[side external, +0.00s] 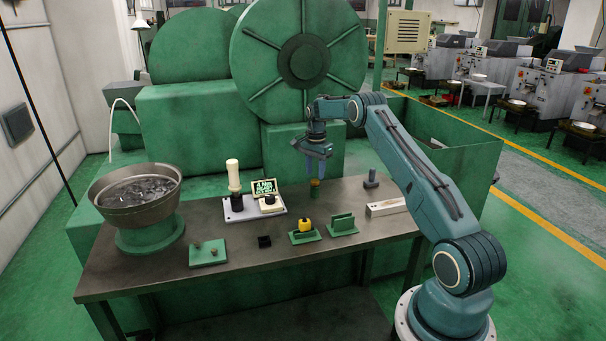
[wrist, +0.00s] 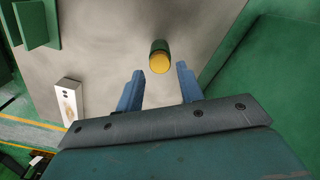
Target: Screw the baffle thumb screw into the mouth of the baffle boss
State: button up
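A short upright green cylinder with a yellow-orange top (side external: 315,188) stands on the bench below my gripper (side external: 316,170). It also shows in the wrist view (wrist: 159,58), just beyond and between the fingertips. I cannot tell whether the yellow top is the thumb screw or part of the boss. My gripper (wrist: 160,72) is open and empty, with a wide gap between its blue fingers, and it points down above the cylinder. A yellow and black piece (side external: 305,226) sits in a green holder at the front of the bench; I cannot tell what it is.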

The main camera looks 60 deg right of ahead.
jog(key=shift+n, duration=1)
jog(key=shift+n, duration=2.3)
jog(key=shift+n, duration=0.3)
jog(key=shift+n, duration=2)
